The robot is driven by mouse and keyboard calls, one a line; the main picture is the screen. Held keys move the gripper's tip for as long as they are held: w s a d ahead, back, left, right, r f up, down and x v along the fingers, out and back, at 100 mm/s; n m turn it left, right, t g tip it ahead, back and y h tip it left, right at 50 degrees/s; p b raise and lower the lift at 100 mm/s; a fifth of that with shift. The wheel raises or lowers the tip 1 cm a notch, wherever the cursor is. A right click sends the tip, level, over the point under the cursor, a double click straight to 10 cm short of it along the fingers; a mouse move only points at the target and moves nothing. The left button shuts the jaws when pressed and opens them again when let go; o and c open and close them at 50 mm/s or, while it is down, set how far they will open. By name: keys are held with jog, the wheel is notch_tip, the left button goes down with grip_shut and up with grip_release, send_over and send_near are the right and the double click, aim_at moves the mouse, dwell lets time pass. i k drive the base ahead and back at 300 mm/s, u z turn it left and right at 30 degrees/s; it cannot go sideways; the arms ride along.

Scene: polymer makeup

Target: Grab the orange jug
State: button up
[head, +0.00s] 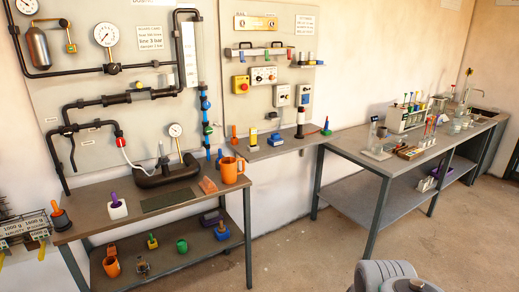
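An orange jug (231,170) stands upright near the right end of the left bench's top, its handle turned to the right. A smaller orange vessel (112,266) sits on the lower shelf of the same bench. A grey rounded part of my own arm shows at the bottom edge, right of centre, well apart from the jug. My gripper's fingers are not visible.
The left bench (100,222) also holds a dark curved device (168,172), a green mat (168,200) and a white block (117,209). A long bench (375,155) with lab glassware runs along the right. The floor (300,250) between is clear.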

aim_at(234, 169)
jog(key=i, duration=2.85)
jog(key=u, duration=3.9)
